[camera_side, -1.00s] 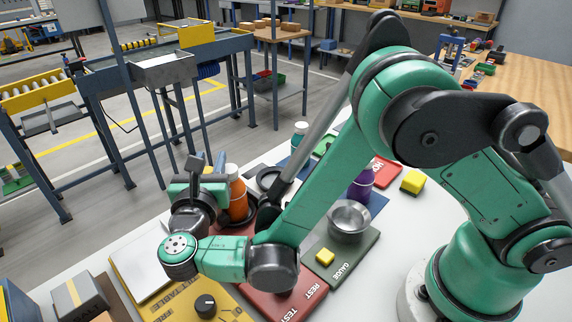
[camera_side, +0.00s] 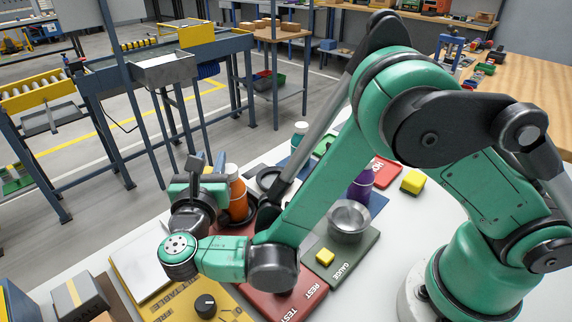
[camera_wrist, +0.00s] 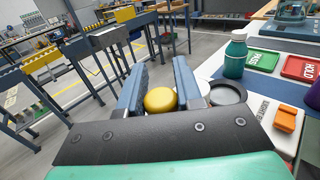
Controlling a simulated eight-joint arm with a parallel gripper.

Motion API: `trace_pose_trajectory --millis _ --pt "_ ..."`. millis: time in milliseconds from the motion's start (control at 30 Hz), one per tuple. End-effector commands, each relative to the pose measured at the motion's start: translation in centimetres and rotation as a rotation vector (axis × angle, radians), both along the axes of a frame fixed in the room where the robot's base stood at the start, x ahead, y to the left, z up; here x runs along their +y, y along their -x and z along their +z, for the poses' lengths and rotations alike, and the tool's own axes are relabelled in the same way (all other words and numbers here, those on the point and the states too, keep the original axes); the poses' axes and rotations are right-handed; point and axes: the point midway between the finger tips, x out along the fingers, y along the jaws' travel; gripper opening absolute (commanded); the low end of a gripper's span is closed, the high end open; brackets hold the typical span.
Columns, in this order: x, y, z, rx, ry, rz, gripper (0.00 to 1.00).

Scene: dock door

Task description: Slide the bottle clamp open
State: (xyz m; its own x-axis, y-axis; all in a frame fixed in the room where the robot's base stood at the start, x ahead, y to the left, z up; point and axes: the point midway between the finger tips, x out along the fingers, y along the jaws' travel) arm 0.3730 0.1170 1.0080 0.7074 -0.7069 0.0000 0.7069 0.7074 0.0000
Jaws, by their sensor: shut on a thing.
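A yellow rounded knob (camera_wrist: 160,100) shows between the two blue fingers of my gripper (camera_wrist: 158,84) in the wrist view. The fingers are shut on it. What it is attached to is hidden below the fingers, so I cannot make out the rest of the bottle clamp. In the side view my gripper (camera_side: 205,165) is at the left of the bench, just left of an orange bottle (camera_side: 237,198). The bottle stands upright with a pale cap. My wrist partly hides the area in front of it.
A teal bottle (camera_wrist: 235,57), a black ring (camera_wrist: 228,93) and an orange block (camera_wrist: 286,117) lie right of my gripper. A yellow panel with a black knob (camera_side: 206,304) lies in front. A metal bowl (camera_side: 349,218) and purple bottle (camera_side: 361,184) stand right.

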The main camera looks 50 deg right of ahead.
Motion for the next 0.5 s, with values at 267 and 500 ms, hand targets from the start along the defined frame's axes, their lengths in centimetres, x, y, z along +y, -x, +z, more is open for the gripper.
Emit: trace_pose_trajectory --millis 267,500 --pt "0.0 0.0 0.0 0.0 0.0 -0.001 0.0" --pt "2.6 0.0 0.0 0.0 0.0 0.002 0.0"
